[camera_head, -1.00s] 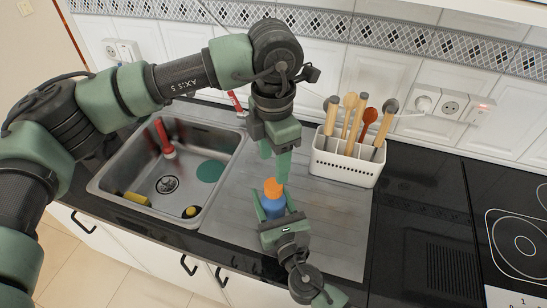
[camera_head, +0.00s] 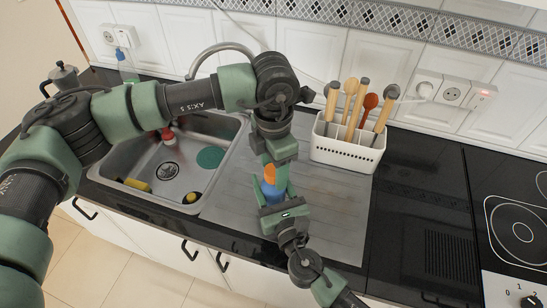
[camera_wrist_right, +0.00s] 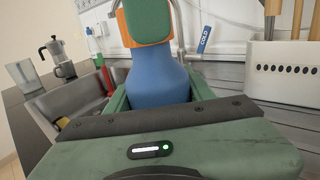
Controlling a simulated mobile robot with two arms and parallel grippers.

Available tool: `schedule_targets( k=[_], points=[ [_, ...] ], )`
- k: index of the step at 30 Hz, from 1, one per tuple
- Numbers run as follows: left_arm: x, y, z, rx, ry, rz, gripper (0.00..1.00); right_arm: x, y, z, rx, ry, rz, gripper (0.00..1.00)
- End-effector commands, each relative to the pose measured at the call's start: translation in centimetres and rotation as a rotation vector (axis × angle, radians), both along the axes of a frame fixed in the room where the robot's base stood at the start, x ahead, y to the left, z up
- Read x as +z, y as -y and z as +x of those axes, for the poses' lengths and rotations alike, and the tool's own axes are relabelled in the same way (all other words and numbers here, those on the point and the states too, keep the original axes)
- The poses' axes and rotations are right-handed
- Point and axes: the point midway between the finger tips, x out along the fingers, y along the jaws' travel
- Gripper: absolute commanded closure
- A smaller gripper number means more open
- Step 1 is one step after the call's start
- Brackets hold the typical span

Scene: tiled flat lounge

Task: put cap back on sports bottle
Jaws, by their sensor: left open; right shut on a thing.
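The sports bottle (camera_head: 273,192) is blue and stands upright on the steel drainboard; its body also shows large in the right wrist view (camera_wrist_right: 158,84). The orange cap (camera_head: 269,173) is at the bottle's top, over the neck. I cannot tell how firmly it sits. My right gripper (camera_head: 279,202) is shut on the bottle's body from the front. My left gripper (camera_head: 274,172) points down from above, its open fingers around the cap. In the right wrist view, one green finger covers most of the orange cap (camera_wrist_right: 151,44).
A white utensil holder (camera_head: 345,153) with wooden-handled tools stands behind and right of the bottle. The sink (camera_head: 140,165) lies to the left, holding a yellow item and a green disc. The hob (camera_head: 515,230) is at far right. Black counter right of the drainboard is clear.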

Motion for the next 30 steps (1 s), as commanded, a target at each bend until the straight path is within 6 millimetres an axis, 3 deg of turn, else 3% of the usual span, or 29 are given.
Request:
schedule_targets(
  k=[9, 15, 23, 24, 26, 30],
  points=[
    [-0.26, -0.03, 0.01, 0.000, 0.000, 0.000, 0.45, -0.01, 0.00, 0.00, 0.000, 0.000, 0.000, 1.00],
    [-0.24, -0.02, 0.01, 0.000, 0.001, 0.000, 1.00, -0.01, 0.01, 0.00, 0.000, 0.000, 0.000, 1.00],
    [-0.23, -0.03, 0.03, -0.005, 0.001, 0.000, 1.00, -0.01, 0.01, 0.00, 0.000, 0.000, 0.000, 1.00],
    [-0.23, -0.03, 0.03, -0.005, 0.001, 0.000, 0.59, -0.01, 0.01, 0.00, 0.000, 0.000, 0.000, 1.00],
    [-0.23, -0.03, 0.03, -0.005, 0.001, 0.000, 0.43, -0.01, 0.00, 0.00, 0.000, 0.000, 0.000, 1.00],
    [-0.23, -0.02, 0.02, -0.005, 0.001, 0.000, 0.39, -0.01, 0.00, 0.00, 0.000, 0.000, 0.000, 1.00]
  ],
)
